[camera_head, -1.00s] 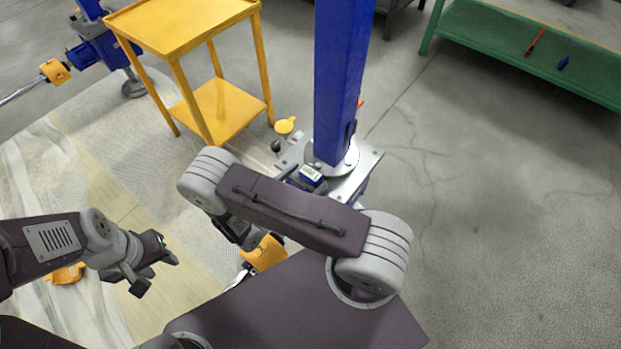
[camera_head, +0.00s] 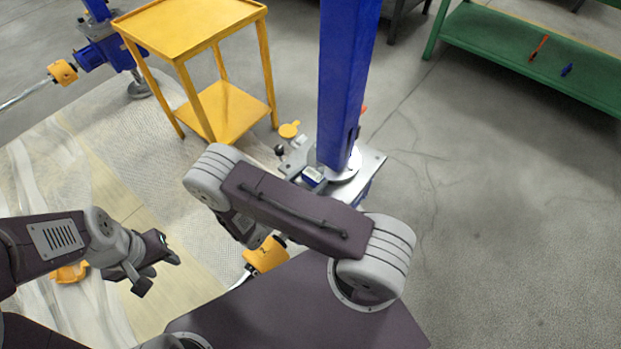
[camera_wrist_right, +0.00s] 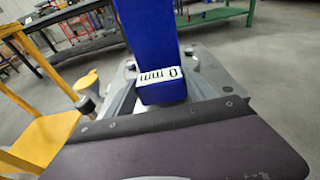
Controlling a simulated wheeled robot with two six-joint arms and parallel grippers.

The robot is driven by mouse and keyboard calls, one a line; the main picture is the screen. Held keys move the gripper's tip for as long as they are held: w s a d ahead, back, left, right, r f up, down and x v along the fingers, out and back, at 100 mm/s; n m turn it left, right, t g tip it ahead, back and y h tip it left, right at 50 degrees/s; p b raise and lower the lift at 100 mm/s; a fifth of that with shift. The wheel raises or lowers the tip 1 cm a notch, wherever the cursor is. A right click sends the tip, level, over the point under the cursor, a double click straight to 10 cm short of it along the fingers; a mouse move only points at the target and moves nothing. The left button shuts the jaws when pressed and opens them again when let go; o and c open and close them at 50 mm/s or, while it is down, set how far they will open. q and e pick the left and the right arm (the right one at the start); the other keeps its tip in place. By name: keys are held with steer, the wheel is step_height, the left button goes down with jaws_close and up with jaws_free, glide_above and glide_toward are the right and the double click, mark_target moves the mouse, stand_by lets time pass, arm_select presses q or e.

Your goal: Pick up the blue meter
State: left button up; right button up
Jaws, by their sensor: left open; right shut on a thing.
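The blue meter (camera_wrist_right: 162,90) is a small blue block with a white "0 mm" label, upside down in the right wrist view. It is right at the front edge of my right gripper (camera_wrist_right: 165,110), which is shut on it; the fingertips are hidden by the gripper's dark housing. In the head view the meter (camera_head: 314,178) shows only in part, beside the foot of the blue jack column (camera_head: 347,85), behind my right arm. My right gripper is hidden there. My left gripper (camera_head: 158,265) is open and empty at the lower left, far from the meter.
A yellow two-shelf cart (camera_head: 190,25) stands left of the column. The jack's grey base plate (camera_head: 368,165) lies under the column. A yellow cap (camera_head: 289,129) is near the cart. A green bench (camera_head: 500,50) stands at the upper right. The floor at right is clear.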

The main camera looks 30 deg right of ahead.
mark_target(312, 179)
steer(key=r+p, duration=0.3)
steer(key=r, duration=0.1)
steer(key=shift+s+d, duration=0.2)
steer(key=shift+s, duration=0.15)
arm_select(q)
step_height(312, 179, up, 11)
steer(key=p, duration=0.7)
steer(key=shift+r, duration=0.2)
arm_select(e)
steer(key=s+d+r, duration=0.4)
steer(key=s+r, duration=0.1)
steer(key=s, duration=0.4)
steer(key=shift+s+d+r, duration=0.2)
steer(key=shift+s+d, duration=0.2)
